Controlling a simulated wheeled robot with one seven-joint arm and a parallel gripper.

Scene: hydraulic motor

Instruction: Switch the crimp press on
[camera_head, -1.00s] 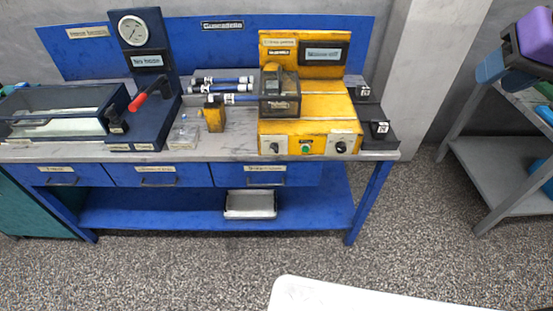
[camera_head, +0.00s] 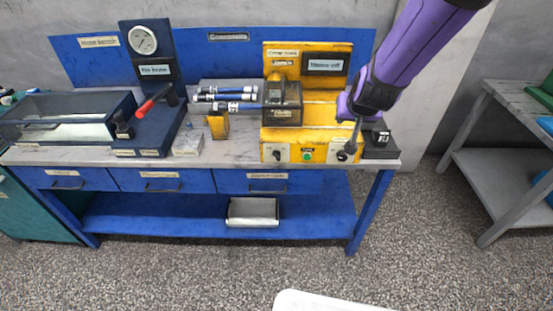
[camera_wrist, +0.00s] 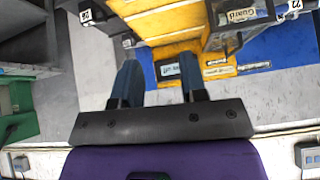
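The yellow crimp press (camera_head: 325,108) stands on the right part of the workbench, with a dark crimping head (camera_head: 283,97). Its front panel has a dark knob (camera_head: 277,157) at left, a green button (camera_head: 307,155) in the middle and a second knob (camera_head: 344,156) at right. My gripper (camera_head: 354,140) points down by the right knob and partly covers that corner. I cannot tell whether it touches the knob. In the wrist view the two blue fingers (camera_wrist: 160,75) are apart with nothing between them; the yellow press also shows beyond them (camera_wrist: 167,22).
A black box (camera_head: 381,145) sits right beside the press, close to my gripper. Hoses (camera_head: 225,97) and a small yellow block (camera_head: 218,125) lie left of it. A blue gauge stand (camera_head: 150,95) with a red lever is farther left. A grey shelf (camera_head: 490,160) stands at right.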

